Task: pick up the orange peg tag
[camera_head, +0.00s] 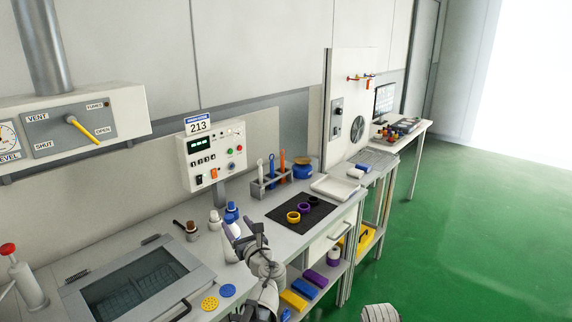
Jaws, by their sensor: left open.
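Small tags hang from pegs near the top of the white upright panel (340,95). A small orange tag (369,84) hangs at the right end of this row, with red ones beside it; at this size I cannot make out its shape. My left gripper (247,234) is open, low over the front edge of the near bench, far to the left of the panel and apart from the tags. I see nothing held in it.
The bench holds a control box (212,157), a rack (270,183) of coloured tools, a dark mat (299,213) with rings, a white tray (335,187) and bottles. A cluttered table (408,137) stands beyond the panel. Green floor (480,230) at right is open.

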